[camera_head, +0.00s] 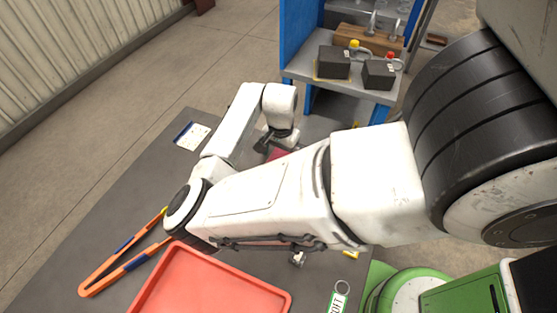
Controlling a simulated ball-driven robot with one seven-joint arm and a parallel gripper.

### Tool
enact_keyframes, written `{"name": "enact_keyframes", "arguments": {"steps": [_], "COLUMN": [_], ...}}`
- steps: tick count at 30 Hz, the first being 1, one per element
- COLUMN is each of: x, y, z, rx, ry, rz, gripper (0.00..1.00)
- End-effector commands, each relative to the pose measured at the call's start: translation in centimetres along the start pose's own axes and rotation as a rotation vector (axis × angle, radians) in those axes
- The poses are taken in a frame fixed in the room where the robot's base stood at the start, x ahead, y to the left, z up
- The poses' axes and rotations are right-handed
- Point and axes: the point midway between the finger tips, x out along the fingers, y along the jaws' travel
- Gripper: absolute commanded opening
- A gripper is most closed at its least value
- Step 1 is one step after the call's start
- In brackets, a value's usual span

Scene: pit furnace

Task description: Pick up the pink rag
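A small patch of pink-red (278,154), likely the pink rag, shows on the grey table just below my gripper. Most of it is hidden behind my arm, so its full shape and extent cannot be seen. My gripper (264,146) points down at the far end of my arm, right beside the pink patch. Its fingers are small and partly covered. I cannot tell whether they are open or touch the cloth.
An orange-red tray (215,302) lies at the front of the table (95,225). Orange tongs (118,264) lie left of it. A white card (192,136) lies near the back edge. A blue shelf (294,45) with dark blocks stands behind. A green machine (455,290) is front right.

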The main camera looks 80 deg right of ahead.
Motion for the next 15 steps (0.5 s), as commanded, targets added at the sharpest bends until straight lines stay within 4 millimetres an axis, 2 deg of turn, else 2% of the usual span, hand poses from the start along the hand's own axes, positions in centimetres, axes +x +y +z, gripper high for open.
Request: {"name": "enact_keyframes", "arguments": {"steps": [5,15], "x": [0.04,0.01], "y": [0.01,0.02], "z": [-0.01,-0.02], "rx": [0.001,0.001], "ry": [0.000,0.000], "rz": [0.000,0.000], "gripper": [1.00,0.68]}}
